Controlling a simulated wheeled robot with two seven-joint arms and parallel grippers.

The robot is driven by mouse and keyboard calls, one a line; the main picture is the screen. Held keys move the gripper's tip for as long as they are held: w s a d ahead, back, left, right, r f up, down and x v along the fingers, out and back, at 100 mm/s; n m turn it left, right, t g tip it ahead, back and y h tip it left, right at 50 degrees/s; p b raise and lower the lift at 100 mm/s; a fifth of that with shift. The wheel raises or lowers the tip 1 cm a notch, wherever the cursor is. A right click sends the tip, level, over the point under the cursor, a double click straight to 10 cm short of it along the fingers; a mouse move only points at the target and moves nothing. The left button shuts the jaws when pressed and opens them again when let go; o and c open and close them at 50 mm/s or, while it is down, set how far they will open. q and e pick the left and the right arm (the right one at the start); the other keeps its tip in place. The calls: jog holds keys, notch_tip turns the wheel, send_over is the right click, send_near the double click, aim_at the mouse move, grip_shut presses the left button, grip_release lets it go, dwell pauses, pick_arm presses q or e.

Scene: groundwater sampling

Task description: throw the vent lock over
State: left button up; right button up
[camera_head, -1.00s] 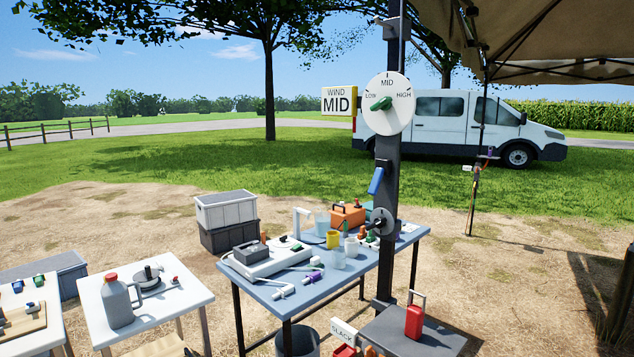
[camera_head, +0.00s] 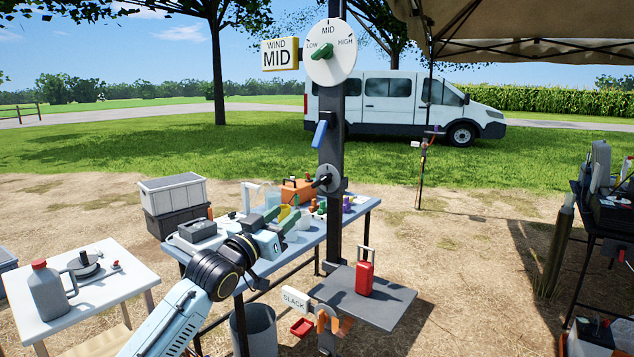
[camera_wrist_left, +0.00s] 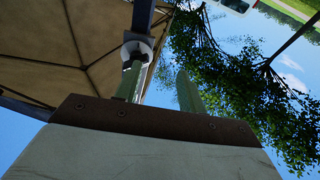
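No label reads "vent lock". The dark post (camera_head: 331,228) carries a blue lever (camera_head: 319,134), which hangs tilted down to the left. Below it is a grey disc with a dark handle (camera_head: 327,179) pointing left. My left gripper (camera_head: 281,216) is lower and to the left of that disc, over the blue table, and appears apart from it. In the left wrist view its two green fingers (camera_wrist_left: 159,88) stand apart with nothing between them. A pale round plate (camera_wrist_left: 143,44) on the post shows behind the left finger. My right gripper is out of view.
The blue table (camera_head: 252,279) holds bottles and instruments. A red case (camera_head: 365,271) stands on a grey shelf (camera_head: 392,308). Open ground lies right of the post.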

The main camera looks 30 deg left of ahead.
pick_arm(q)
jog(key=m+t+h, duration=0.1)
jog(key=t+h, duration=0.1)
send_near(315, 143)
jog(key=v, duration=0.3)
jog(key=x, duration=0.7)
jog(key=shift+w+r, duration=0.2)
jog(key=shift+w, duration=0.1)
jog(key=p+x, duration=0.1)
jog(key=x, duration=0.4)
jog(key=shift+w+d+r+m, duration=0.15)
jog(key=shift+w+m, duration=0.15)
jog(key=shift+w, duration=0.15)
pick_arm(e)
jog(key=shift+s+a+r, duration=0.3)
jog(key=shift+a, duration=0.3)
pick_arm(q)
jog(key=shift+c, duration=0.3)
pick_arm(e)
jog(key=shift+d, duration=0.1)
pick_arm(q)
grip_shut()
